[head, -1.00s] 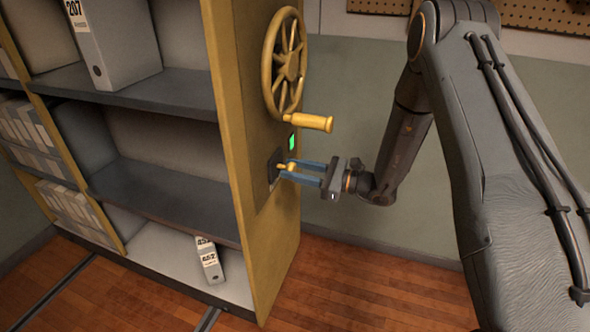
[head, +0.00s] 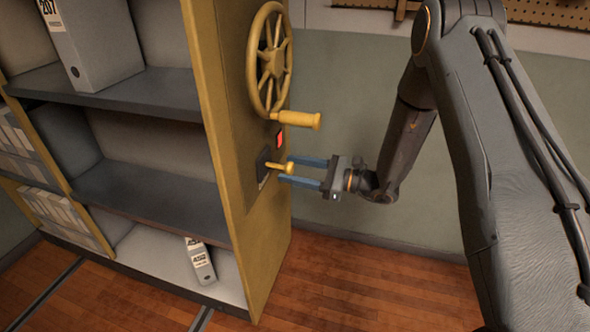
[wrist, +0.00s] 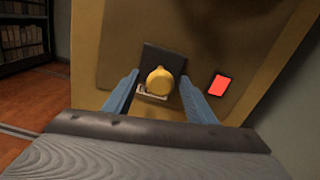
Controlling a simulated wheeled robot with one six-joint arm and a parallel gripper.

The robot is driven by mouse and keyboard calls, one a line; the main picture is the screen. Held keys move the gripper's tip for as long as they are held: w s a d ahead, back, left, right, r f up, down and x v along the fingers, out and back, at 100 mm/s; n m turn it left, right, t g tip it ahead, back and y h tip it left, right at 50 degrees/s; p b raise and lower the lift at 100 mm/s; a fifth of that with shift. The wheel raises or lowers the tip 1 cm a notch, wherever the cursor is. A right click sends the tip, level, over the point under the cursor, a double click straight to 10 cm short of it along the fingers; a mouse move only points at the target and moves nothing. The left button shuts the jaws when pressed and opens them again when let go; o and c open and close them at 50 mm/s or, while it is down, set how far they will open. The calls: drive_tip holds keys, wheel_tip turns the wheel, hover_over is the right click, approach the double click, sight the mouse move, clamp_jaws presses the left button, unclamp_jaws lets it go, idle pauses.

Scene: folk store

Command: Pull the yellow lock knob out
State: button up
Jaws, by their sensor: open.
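The yellow lock knob (head: 279,167) sticks out from a dark plate (head: 263,164) on the yellow end panel of the shelf, below the handwheel. In the wrist view the knob (wrist: 160,80) shows between the two blue fingers, with a gap on each side. My gripper (head: 302,170) is open at the panel, its fingers on either side of the knob's outer end. In the wrist view my gripper (wrist: 160,92) holds nothing. A small indicator light (head: 281,139) above the plate is red, and it also shows red in the wrist view (wrist: 219,86).
A yellow handwheel (head: 270,62) with a protruding handle (head: 303,121) stands just above my gripper. The shelf (head: 150,175) holds boxes (head: 93,40) and a leaning binder (head: 200,262). The floor (head: 370,280) to the right is clear.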

drive_tip(key=v, duration=0.7)
drive_tip(key=shift+d, duration=0.35)
drive_tip(key=shift+s, duration=0.15)
